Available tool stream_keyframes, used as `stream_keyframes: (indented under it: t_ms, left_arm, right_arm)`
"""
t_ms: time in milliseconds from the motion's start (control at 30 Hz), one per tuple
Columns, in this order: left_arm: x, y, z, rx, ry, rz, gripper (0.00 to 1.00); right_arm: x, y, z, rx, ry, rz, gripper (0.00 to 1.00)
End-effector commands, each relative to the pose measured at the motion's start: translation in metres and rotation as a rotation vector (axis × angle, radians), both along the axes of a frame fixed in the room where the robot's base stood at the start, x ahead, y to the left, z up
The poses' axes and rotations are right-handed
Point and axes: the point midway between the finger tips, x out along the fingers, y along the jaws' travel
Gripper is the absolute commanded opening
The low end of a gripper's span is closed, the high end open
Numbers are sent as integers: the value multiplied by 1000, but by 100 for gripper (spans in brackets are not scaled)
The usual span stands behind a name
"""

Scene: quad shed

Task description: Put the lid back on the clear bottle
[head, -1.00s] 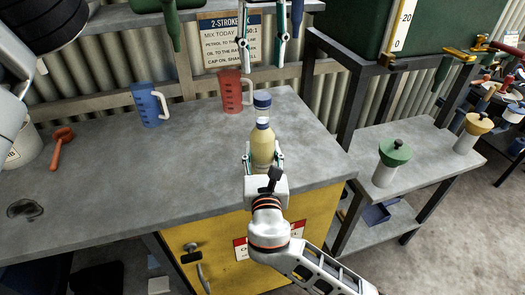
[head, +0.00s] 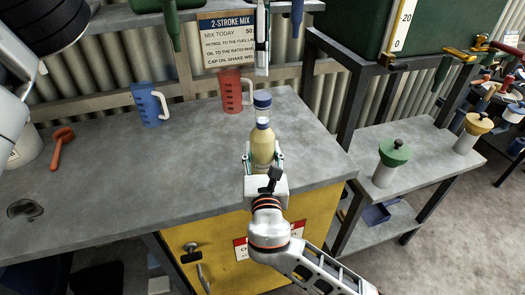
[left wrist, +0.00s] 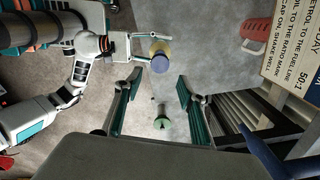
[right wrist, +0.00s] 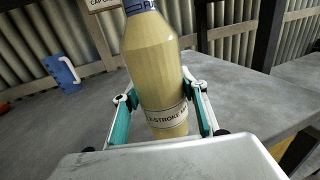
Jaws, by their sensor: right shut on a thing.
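The clear bottle (head: 262,148), filled with yellowish liquid, stands upright near the front right of the bench. My right gripper (head: 263,158) is shut around its lower body; the right wrist view shows the bottle (right wrist: 158,70) between both fingers. In the left wrist view the lid (left wrist: 161,57) shows beyond the fingertips. My left gripper (head: 262,70) hangs above the lid, apart from it. Its fingers are spread and empty in the left wrist view (left wrist: 158,85).
A red jug (head: 231,93) stands close behind the bottle, a blue jug (head: 148,105) farther left. An orange scoop (head: 61,147) lies at left. The bench's middle is clear.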

Motion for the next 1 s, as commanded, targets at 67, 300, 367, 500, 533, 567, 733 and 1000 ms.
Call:
stream_keyframes:
  t_ms: [67, 300, 367, 500, 533, 567, 733, 1000]
  left_arm:
    - [0, 0, 0, 0, 0, -1, 40]
    - [0, 0, -12, 0, 3, -5, 40]
    - [0, 0, -20, 1, 3, -5, 40]
    - [0, 0, -41, 0, 4, -5, 40]
    - [0, 0, -46, 0, 4, -5, 40]
    - [0, 0, -50, 0, 4, -5, 40]
    - [0, 0, -70, 0, 2, -5, 40]
    - [0, 0, -81, 0, 0, -3, 40]
  right_arm:
    - [0, 0, -1, -1, 2, 0, 0]
    - [0, 0, -1, -1, 2, 0, 0]
    - [0, 0, -1, -1, 2, 0, 0]
    - [0, 0, -1, -1, 2, 0, 0]
    - [0, 0, -1, -1, 2, 0, 0]
    - [0, 0, -1, -1, 2, 0, 0]
    - [0, 0, -1, 0, 2, 0, 0]
    - [0, 0, -1, 0, 2, 0, 0]
